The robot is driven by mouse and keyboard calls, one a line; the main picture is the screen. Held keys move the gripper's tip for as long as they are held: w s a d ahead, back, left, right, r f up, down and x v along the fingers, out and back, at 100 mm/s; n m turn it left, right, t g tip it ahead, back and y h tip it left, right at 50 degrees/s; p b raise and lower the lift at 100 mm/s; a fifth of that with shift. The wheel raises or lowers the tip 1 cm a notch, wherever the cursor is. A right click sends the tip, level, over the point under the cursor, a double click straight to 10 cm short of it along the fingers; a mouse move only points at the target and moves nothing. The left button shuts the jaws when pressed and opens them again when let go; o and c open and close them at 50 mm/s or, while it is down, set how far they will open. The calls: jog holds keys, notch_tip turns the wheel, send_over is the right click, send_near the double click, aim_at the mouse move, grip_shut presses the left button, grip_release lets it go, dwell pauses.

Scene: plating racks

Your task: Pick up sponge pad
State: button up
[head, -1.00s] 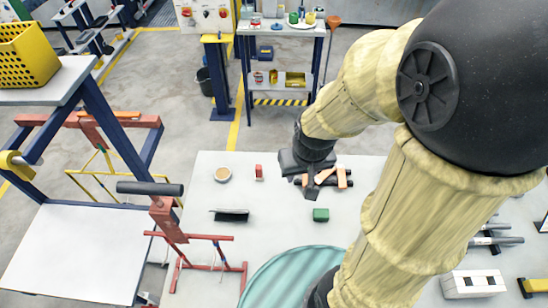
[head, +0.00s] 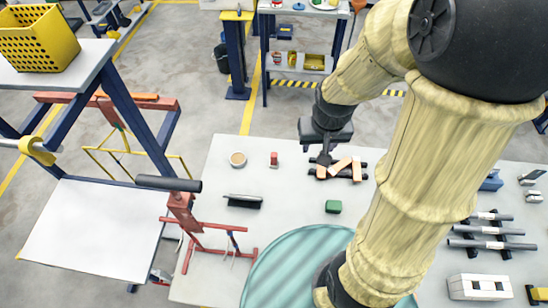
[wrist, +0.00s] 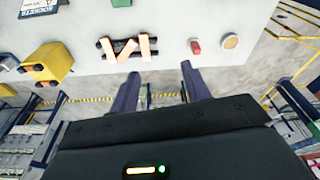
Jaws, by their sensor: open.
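A small green block (head: 333,206), which looks like the sponge pad, lies on the white table (head: 225,272). In the wrist view the green block (wrist: 121,3) is cut by the top edge. My gripper (head: 323,160) is open and empty. In the head view it appears at the black rack with orange strips (head: 341,168), farther back than the green block. In the wrist view my fingertips (wrist: 160,70) are apart with nothing between them, and they point over the table's edge. Its height above the table is hard to tell.
A round tan dish (head: 237,159), a small red item (head: 274,159) and a dark flat holder (head: 243,201) lie left of the green block. A ribbed teal round surface (head: 290,262) is nearer. A yellow block (wrist: 50,62) shows in the wrist view. My arm hides part of the table.

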jog(key=w+a+f+g+p, duration=0.1)
jog(key=w+a+p, duration=0.3)
jog(key=w+p, duration=0.3)
jog(key=m+g+p, duration=0.1)
jog(key=m+p, duration=0.1)
jog(key=p, duration=0.3)
send_over(274, 154)
notch_tip(274, 154, down, 7)
jog(key=shift+s+f, duration=0.15)
jog(key=shift+s, duration=0.2)
notch_tip(274, 154, down, 12)
jog(key=b, duration=0.7)
jog(key=shift+f+b, duration=0.15)
jog(key=shift+b, duration=0.2)
jog(key=f+b, duration=0.1)
jog(key=f, duration=0.2)
jog(key=f+b, duration=0.1)
jog(key=f, duration=0.1)
jog(key=shift+w+f+b, duration=0.1)
jog(key=shift+w+b, duration=0.25)
